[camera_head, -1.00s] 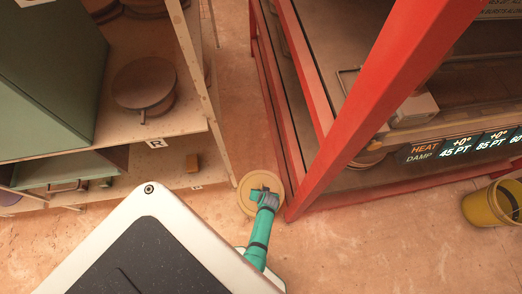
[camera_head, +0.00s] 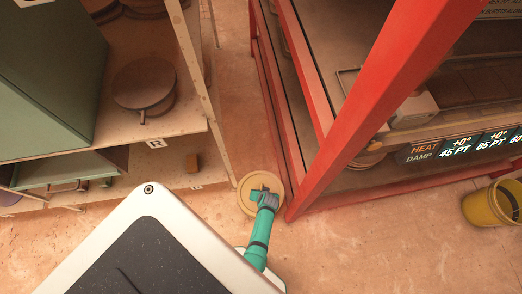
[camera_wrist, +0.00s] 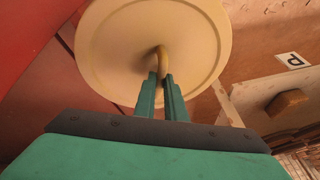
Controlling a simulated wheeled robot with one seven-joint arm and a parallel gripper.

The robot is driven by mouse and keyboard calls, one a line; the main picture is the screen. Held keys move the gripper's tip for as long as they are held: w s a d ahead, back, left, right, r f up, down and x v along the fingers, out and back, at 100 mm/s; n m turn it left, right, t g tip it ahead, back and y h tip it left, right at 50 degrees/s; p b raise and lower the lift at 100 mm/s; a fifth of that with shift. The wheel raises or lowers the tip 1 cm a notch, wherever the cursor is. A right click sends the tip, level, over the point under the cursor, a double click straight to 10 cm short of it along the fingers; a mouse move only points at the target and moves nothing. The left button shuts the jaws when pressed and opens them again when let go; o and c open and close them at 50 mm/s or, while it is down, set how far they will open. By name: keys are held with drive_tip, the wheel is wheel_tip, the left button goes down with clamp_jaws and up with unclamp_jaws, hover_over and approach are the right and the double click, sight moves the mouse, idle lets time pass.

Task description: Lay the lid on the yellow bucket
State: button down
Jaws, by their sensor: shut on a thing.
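The lid (camera_head: 247,198) is a round, pale yellow disc with a raised handle. My gripper (camera_head: 265,194) is shut on the lid's handle in the head view. The wrist view shows the lid (camera_wrist: 150,30) beyond the two green fingers of my gripper (camera_wrist: 162,85), with the curved handle between them. The yellow bucket (camera_head: 487,206) stands on the floor at the far right of the head view. It is upright, its open top is partly cut off by the picture edge, and it is well apart from the lid.
A red frame (camera_head: 345,125) with shelves and a lit sign stands between the lid and the bucket at the back. A wooden shelf unit (camera_head: 165,125) with a round pot (camera_head: 143,86) is on the left. The floor (camera_head: 390,235) in front of the red frame is clear.

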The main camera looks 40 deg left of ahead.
drive_tip(key=shift+w, duration=0.1)
drive_tip(key=c, duration=2)
unclamp_jaws()
drive_tip(key=shift+a, duration=0.1)
drive_tip(key=shift+c, duration=0.2)
drive_tip(key=o, duration=0.3)
drive_tip(key=o, duration=0.5)
drive_tip(key=shift+r, duration=4.05)
drive_tip(key=shift+d, duration=0.2)
